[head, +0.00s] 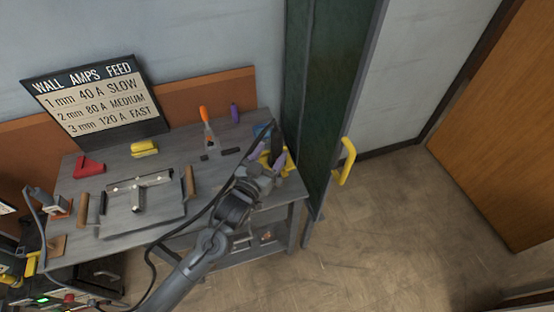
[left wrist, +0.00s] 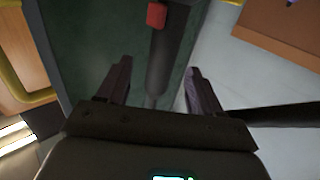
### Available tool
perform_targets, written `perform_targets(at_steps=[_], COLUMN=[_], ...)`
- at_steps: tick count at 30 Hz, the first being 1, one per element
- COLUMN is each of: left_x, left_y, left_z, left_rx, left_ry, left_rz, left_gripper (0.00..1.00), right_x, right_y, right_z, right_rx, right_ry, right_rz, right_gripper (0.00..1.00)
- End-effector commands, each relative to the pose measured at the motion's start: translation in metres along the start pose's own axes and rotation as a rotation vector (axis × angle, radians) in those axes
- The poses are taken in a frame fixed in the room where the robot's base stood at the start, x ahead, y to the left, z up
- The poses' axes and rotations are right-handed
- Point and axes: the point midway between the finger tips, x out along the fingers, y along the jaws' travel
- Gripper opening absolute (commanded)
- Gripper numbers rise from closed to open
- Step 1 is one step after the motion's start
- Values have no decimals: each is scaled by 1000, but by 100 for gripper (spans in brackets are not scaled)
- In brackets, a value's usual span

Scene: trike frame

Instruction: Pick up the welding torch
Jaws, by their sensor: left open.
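The welding torch (left wrist: 163,58) is a dark handle with a red trigger, seen in the left wrist view. It runs down from the top edge, between the fingers of my left gripper (left wrist: 158,70). The fingers are open, with a gap visible on both sides of the handle. In the head view my left gripper (head: 270,170) is at the right end of the workbench, by a yellow holder (head: 265,157). A dark part there appears to be the torch (head: 278,146), partly hidden by my gripper. My right gripper is not in view.
A black cable (head: 218,198) runs alongside my left arm. The workbench (head: 115,160) carries a clamped metal frame (head: 138,196), a red magnet-like block (head: 89,166), a yellow block (head: 144,148) and an orange-handled tool (head: 206,120). A dark green panel (head: 318,90) stands close right of my gripper.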

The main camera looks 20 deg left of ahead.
Motion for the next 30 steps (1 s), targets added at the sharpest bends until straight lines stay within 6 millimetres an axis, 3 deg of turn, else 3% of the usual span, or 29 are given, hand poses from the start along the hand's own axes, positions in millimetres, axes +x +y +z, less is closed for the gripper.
perform_targets(at_steps=[9,20,30], left_x=[39,45,45], left_y=[-2,-2,-2], left_z=[4,4,4], left_rx=[0,0,0], left_ry=[3,1,1], left_rz=[0,1,0], left_gripper=[66,66,14], right_x=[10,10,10], right_y=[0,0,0], right_z=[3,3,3], right_rx=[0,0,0], right_ry=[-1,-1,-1], right_rz=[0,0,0], right_gripper=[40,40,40])
